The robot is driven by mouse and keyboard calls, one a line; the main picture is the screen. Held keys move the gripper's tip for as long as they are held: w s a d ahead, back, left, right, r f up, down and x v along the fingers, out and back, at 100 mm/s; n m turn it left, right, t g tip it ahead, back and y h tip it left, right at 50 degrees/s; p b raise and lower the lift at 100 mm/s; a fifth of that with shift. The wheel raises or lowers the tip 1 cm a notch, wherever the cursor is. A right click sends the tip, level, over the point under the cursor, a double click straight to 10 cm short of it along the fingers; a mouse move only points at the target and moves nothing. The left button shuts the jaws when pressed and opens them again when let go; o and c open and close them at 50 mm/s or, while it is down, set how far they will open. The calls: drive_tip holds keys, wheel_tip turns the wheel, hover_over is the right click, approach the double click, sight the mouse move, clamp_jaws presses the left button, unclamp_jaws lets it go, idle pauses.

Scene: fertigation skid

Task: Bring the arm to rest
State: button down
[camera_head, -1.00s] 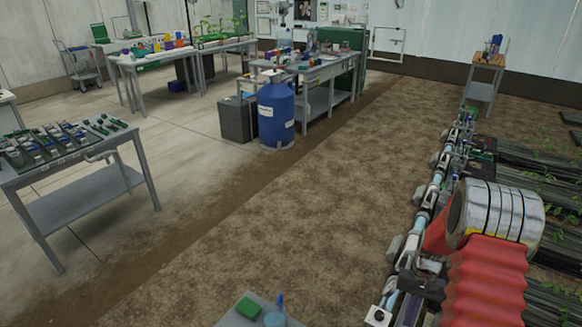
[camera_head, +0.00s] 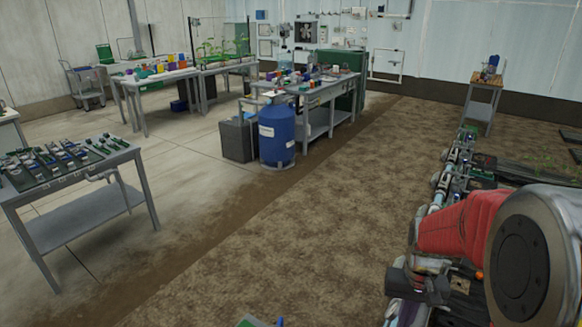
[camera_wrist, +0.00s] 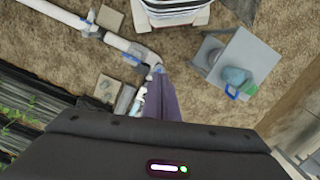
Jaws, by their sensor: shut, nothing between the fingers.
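My arm, with its red sleeve and large round grey joint, fills the lower right of the head view. My gripper (camera_head: 410,308) hangs below the dark wrist housing, low in that view and partly cut off by the frame's bottom. In the wrist view my gripper (camera_wrist: 163,85) shows as narrow purple fingers, closed together with nothing seen between them. They point towards the pipe line (camera_wrist: 120,42) and the soil; I cannot tell the gap between fingertips and pipe.
The pipe line with fittings (camera_head: 455,165) runs along the right. A small grey stand (camera_wrist: 240,62) holds teal and blue items. A tool table (camera_head: 75,165), blue drum (camera_head: 276,135) and workbench (camera_head: 325,85) stand farther left. The soil between is clear.

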drive_tip(key=s+a+r+n+t, duration=0.1)
drive_tip(key=s+a+r+t, duration=0.2)
drive_tip(key=r, duration=0.6)
drive_tip(key=s+a+r+n+t, duration=0.2)
drive_tip(key=s+a+r+t, duration=0.1)
drive_tip(key=s+a+r, duration=0.5)
drive_tip(key=shift+s+r, duration=0.4)
drive_tip(key=shift+s, duration=0.45)
